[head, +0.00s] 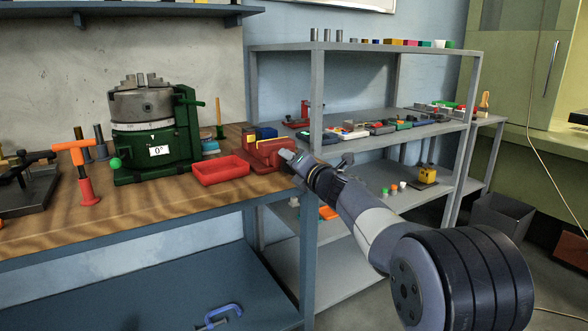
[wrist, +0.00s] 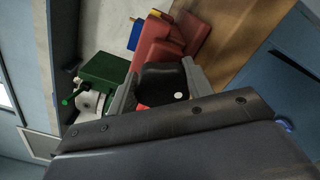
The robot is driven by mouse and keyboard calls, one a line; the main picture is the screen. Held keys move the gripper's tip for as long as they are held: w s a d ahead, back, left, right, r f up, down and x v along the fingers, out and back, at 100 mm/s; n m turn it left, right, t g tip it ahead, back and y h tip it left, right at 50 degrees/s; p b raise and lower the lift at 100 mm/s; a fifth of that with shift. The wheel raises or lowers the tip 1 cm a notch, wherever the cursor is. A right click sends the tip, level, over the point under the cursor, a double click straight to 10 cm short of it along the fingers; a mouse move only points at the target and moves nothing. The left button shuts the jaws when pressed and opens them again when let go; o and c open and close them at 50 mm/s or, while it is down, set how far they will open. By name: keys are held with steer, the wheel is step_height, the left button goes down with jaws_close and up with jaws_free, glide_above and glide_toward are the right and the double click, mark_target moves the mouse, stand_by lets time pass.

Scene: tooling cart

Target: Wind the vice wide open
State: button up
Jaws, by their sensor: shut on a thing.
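The red vice (head: 258,158) sits at the right end of the wooden bench, and its red body also shows in the wrist view (wrist: 172,42). Blue and yellow pieces show at its top; I cannot tell whether they are between its jaws. My gripper (head: 287,156) is at the vice's right end. In the wrist view my gripper's (wrist: 160,78) two grey fingers stand either side of a dark part at the vice's end, seemingly its handle, and are shut on it. The handle is mostly hidden and the jaw gap cannot be made out.
A red tray (head: 220,171) lies just left of the vice. A green machine (head: 152,135) stands further left, near an orange-handled tool (head: 84,170). Grey shelves (head: 395,46) with several small items stand behind my arm. The bench's right edge is beneath my gripper.

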steer(key=shift+r+n+b, duration=0.25)
steer(key=shift+n+b, duration=0.2)
steer(key=shift+n, duration=0.65)
steer(key=o, duration=1)
steer(key=shift+a+f, duration=0.1)
steer(key=shift+c, duration=0.2)
steer(key=v, duration=1.1)
steer(key=shift+w+a, duration=0.1)
steer(key=shift+w, duration=0.1)
